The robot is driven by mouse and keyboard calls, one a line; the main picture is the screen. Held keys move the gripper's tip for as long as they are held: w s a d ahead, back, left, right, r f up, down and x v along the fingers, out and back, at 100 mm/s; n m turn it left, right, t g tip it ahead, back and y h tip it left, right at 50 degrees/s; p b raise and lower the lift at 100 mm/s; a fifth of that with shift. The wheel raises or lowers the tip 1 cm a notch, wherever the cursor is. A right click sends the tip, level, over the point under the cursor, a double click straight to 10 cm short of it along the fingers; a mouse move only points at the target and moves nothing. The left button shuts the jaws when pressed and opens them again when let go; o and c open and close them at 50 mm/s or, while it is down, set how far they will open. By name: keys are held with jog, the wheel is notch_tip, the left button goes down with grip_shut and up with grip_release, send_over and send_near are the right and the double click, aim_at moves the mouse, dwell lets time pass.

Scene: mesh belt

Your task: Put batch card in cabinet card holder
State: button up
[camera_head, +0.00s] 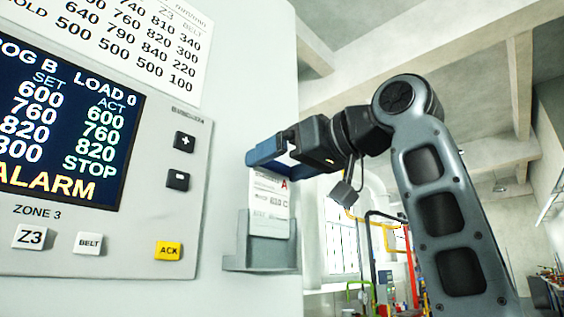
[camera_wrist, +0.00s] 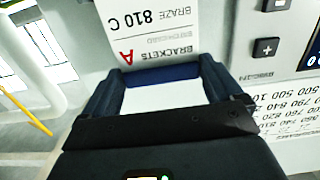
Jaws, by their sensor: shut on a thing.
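The batch card (camera_head: 268,205) is white with printed lines and a red letter A. It hangs upright below my gripper (camera_head: 268,158) in the head view, with its lower part at or inside the grey card holder (camera_head: 240,250) on the cabinet side. In the wrist view the card (camera_wrist: 155,30) appears upside down, reading BRACKETS and BRAZE 810 C. My gripper (camera_wrist: 160,78) is shut on the card's top end.
The cabinet's control panel (camera_head: 185,215) is left of the holder, with a lit screen (camera_head: 65,125) showing ALARM and several buttons, including a yellow ACK button (camera_head: 168,250). A printed table sheet (camera_head: 150,40) is above. Open room lies to the right, with colored pipes (camera_head: 385,250) behind.

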jog(key=shift+f+b, duration=1.2)
jog(key=shift+f, duration=1)
jog(key=o, duration=0.7)
jog(key=shift+d, duration=0.1)
jog(key=b, duration=0.2)
send_near(272, 193)
jog(key=shift+r, duration=0.1)
